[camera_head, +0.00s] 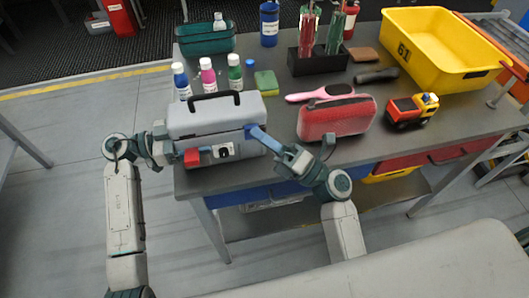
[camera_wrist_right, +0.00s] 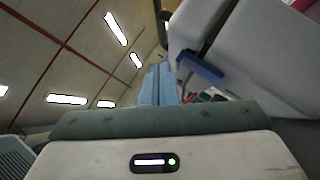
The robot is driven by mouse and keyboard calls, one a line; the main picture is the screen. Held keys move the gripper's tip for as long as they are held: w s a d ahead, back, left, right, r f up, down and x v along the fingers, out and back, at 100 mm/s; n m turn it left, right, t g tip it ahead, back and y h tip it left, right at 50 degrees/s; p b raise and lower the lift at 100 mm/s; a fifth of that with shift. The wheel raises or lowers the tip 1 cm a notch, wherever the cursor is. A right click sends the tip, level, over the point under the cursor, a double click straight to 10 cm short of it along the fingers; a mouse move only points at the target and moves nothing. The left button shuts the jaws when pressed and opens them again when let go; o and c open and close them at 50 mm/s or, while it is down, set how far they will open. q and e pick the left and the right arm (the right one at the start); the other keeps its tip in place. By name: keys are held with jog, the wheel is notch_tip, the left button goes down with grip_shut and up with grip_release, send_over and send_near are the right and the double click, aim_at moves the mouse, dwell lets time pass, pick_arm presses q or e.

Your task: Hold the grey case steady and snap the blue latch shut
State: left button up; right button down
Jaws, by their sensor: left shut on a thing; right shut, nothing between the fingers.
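The grey case (camera_head: 187,122) with a black handle stands at the front left of the table. My left gripper (camera_head: 183,156) is at its left front side, shut by a red block on the case; the exact contact is hard to see. The blue latch (camera_head: 250,131) is at the case's right front; it also shows sticking out from the case in the right wrist view (camera_wrist_right: 200,67). My right gripper (camera_head: 262,137) is shut and empty, its blue fingertips close to the latch. In the right wrist view the fingers (camera_wrist_right: 158,84) point up just left of the latch; contact is unclear.
Several capped bottles (camera_head: 208,76) and a green sponge (camera_head: 266,82) stand behind the case. A red pouch (camera_head: 336,117) lies right of my right gripper, with a pink brush (camera_head: 318,94) behind it. A toy truck (camera_head: 411,109) and a yellow bin (camera_head: 440,45) are further right.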

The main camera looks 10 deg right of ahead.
dwell(0.3)
jog(key=s+d, duration=0.7)
jog(key=s, duration=0.4)
pick_arm(q)
jog(key=o, duration=1.6)
jog(key=shift+c, duration=0.2)
